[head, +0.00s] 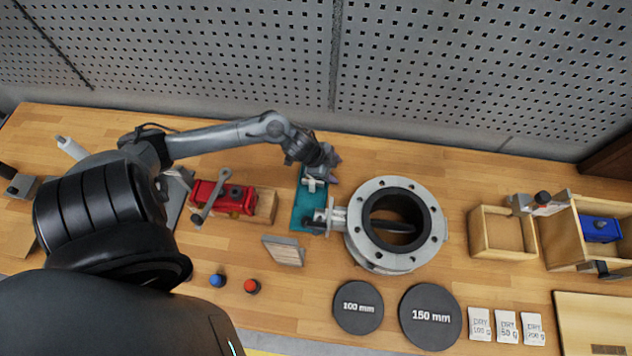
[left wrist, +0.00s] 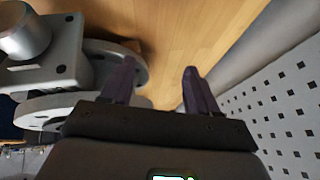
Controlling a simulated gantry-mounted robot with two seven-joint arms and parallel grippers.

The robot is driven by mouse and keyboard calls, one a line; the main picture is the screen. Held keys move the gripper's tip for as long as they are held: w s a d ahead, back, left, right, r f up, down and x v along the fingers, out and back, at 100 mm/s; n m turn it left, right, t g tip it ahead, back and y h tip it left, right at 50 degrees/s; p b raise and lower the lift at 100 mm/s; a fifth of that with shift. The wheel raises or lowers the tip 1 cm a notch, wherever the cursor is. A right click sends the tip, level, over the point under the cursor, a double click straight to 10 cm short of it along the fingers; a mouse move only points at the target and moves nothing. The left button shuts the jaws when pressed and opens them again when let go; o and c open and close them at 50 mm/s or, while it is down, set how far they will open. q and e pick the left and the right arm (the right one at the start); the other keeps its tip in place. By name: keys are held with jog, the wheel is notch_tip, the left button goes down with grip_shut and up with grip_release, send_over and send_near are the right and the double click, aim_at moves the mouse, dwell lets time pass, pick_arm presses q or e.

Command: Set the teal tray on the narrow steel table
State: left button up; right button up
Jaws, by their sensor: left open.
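The teal tray (head: 303,210) lies on the wooden workbench, left of the large flanged valve. Small grey metal parts (head: 313,184) show over its upper part. My left gripper (head: 332,172) is above the bench by the tray's upper right side, behind the valve. In the left wrist view its two dark purple fingers (left wrist: 159,85) are apart with nothing between them. The tray cannot be made out in that view. I cannot pick out a narrow steel table in either view. My right gripper is not in view.
The flanged valve (head: 394,222) stands close right of the tray. A red actuator (head: 222,197) is at its left, a small grey-topped block (head: 284,250) in front. Black discs (head: 430,316) lie at the front. A perforated wall (head: 450,75) closes the back.

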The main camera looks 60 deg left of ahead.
pick_arm(q)
jog(key=a+r+n+g+b, duration=0.15)
jog(key=a+b, duration=0.25)
jog(key=a, duration=1.1)
jog(key=shift+g+h, duration=0.45)
jog(key=shift+h, duration=0.05)
jog(key=shift+s+a+f+x, duration=0.1)
jog(key=shift+x, duration=1.5)
jog(key=shift+s+a+f+x, duration=0.1)
jog(key=shift+s+a+x, duration=0.05)
jog(key=shift+x, duration=1.45)
jog(key=shift+s+a+x, duration=0.1)
jog(key=shift+x, duration=1.5)
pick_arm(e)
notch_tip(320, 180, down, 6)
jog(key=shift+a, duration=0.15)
pick_arm(q)
grip_shut()
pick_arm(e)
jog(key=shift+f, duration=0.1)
